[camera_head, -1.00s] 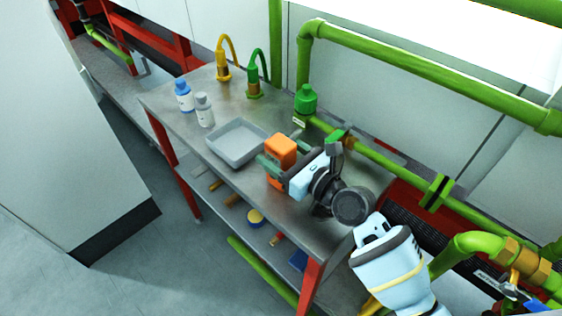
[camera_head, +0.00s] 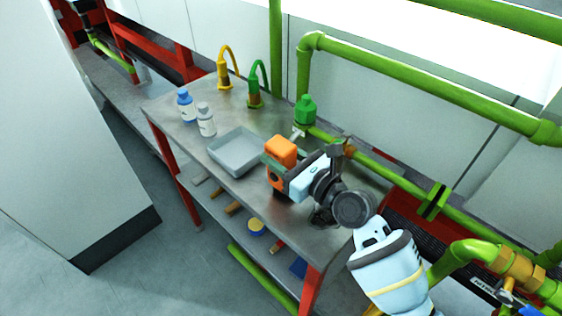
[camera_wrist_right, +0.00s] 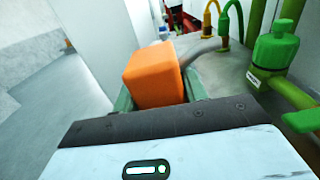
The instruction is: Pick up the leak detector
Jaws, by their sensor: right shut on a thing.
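The leak detector appears to be the orange block-shaped device (camera_head: 281,151) with a dark lower part, over the metal table's right half. It also shows in the right wrist view (camera_wrist_right: 152,78), between the greenish fingers. My right gripper (camera_head: 274,160) is shut on it, with the arm coming in from the lower right. The gripper body hides part of the device. I cannot tell whether its underside touches the table top. My left gripper is not in view.
A grey tray (camera_head: 237,168) sits just left of the device. Two bottles (camera_head: 206,120), a yellow tap (camera_head: 224,70) and a green tap (camera_head: 255,85) stand farther back. A lower shelf (camera_head: 215,207) holds small items.

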